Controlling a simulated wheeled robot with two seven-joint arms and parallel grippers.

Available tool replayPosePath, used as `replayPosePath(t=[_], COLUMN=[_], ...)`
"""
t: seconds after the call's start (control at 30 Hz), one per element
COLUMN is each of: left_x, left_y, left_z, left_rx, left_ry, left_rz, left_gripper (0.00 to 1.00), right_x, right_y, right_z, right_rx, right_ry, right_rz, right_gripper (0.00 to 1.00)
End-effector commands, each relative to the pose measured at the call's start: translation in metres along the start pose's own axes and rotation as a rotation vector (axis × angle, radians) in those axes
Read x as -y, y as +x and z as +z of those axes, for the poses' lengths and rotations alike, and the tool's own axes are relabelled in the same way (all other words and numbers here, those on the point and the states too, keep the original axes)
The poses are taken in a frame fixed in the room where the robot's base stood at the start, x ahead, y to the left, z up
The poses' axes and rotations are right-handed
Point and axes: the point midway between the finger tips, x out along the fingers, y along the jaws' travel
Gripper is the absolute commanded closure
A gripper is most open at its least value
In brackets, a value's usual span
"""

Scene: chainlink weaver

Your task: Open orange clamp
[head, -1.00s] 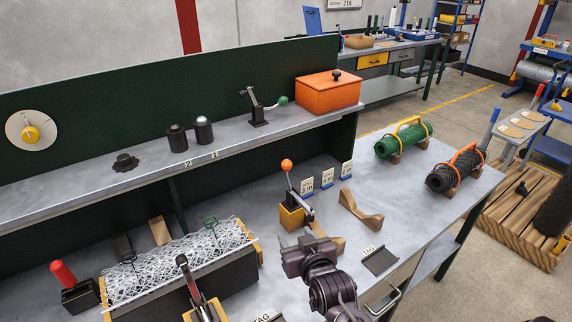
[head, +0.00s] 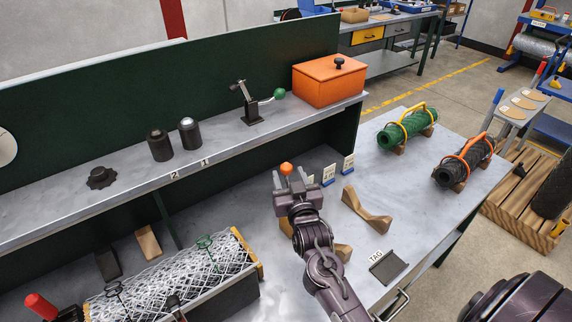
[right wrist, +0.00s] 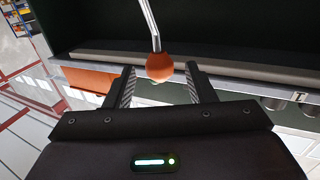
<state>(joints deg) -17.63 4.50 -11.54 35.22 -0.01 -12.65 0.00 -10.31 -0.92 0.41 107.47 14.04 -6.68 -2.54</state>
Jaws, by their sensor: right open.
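The orange clamp shows by its orange ball knob (head: 286,169), which stands just beyond my right gripper (head: 293,190) in the head view. Its block base is mostly hidden behind that gripper. In the right wrist view the orange ball (right wrist: 160,67) on its thin metal lever (right wrist: 150,22) sits between the two open fingertips (right wrist: 160,72), with a gap on both sides. The right gripper is open and holds nothing. My left gripper is not in view.
A shelf (head: 225,140) with dark cylinders and an orange box (head: 329,82) runs behind. A wooden cradle (head: 366,208) and tag plate (head: 388,267) lie to the right. A wire mesh roll (head: 170,272) lies at lower left.

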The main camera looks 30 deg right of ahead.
Motion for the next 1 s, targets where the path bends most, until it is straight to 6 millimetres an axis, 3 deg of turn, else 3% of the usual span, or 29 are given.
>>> replayPosePath(t=[0.17, 0.43, 0.57, 0.93, 1.0], left_x=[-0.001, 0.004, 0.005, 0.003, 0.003], left_y=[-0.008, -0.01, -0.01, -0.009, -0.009], left_z=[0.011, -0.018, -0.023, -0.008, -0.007], left_rx=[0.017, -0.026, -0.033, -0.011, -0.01], left_ry=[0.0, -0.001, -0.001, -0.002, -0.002], left_rz=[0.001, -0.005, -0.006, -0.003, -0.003], left_gripper=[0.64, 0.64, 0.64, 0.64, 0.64], right_x=[-0.001, -0.001, -0.001, -0.001, -0.001], right_y=[0.024, 0.032, 0.032, 0.031, 0.031], right_z=[-0.002, 0.0, 0.0, 0.0, 0.0], right_rx=[0.0, 0.001, 0.001, 0.001, 0.001], right_ry=[-0.001, 0.0, 0.0, 0.0, 0.0], right_rz=[0.001, 0.0, 0.0, 0.001, 0.001], right_gripper=[0.5, 0.5, 0.51, 1.0, 1.0])
